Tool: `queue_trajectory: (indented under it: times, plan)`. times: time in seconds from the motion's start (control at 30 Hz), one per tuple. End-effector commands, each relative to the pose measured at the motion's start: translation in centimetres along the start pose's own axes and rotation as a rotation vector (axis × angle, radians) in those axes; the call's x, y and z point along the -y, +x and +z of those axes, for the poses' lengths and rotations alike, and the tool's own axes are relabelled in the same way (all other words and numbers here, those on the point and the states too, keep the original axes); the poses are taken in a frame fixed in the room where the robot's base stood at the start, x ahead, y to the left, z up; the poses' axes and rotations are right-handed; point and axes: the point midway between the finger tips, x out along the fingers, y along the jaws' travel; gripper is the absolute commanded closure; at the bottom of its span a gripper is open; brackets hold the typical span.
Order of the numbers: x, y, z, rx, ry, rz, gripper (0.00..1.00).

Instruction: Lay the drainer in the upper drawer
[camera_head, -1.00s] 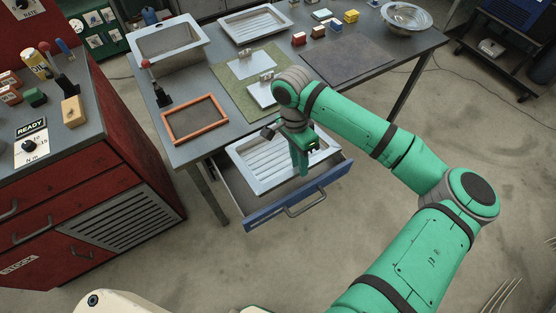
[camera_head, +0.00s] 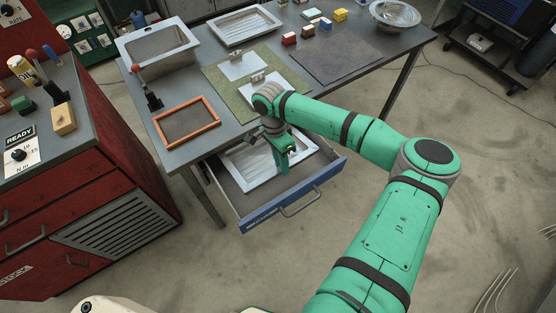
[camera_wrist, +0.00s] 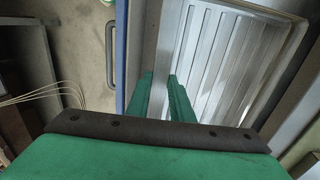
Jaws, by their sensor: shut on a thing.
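The drainer, a pale ribbed metal tray (camera_head: 245,160), is inside the outline of the open upper drawer (camera_head: 295,200) under the table. My gripper (camera_head: 284,170) points down at the drainer's near side, close to the blue drawer front. In the wrist view the green fingers (camera_wrist: 163,85) are shut on the drainer's rim, with the ribbed face (camera_wrist: 215,65) to their right. The blue drawer front (camera_wrist: 121,50) and its handle are to their left. My arm hides part of the drainer. I cannot tell whether its underside touches the drawer bottom.
Above the drawer, the table (camera_head: 240,125) bears an orange frame (camera_head: 187,122), a green mat (camera_head: 215,78), a sink basin (camera_head: 157,50) and a second ribbed tray (camera_head: 243,25). A red cabinet (camera_head: 110,160) stands left of the drawer. The floor in front is clear.

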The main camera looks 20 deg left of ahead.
Motion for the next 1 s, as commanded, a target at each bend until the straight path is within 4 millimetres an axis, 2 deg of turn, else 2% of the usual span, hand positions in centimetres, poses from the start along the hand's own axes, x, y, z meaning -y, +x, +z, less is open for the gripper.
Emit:
queue_trajectory:
  times: [0.13,0.3,0.5,0.53,0.6,0.87,1.0]
  plan:
    - [2.2,-0.7,0.0,-0.003,0.001,-0.001,1.00]
    - [2.4,0.5,0.0,-0.002,0.001,-0.001,1.00]
    - [2.4,0.6,0.0,-0.001,0.001,-0.001,1.00]
    - [2.3,0.7,0.0,0.000,0.001,0.001,0.73]
    - [2.3,0.7,0.0,0.000,0.001,0.001,0.61]
    - [2.3,0.6,0.0,0.000,0.001,0.000,0.61]
    - [2.4,-0.1,0.0,0.000,0.001,-0.001,0.61]
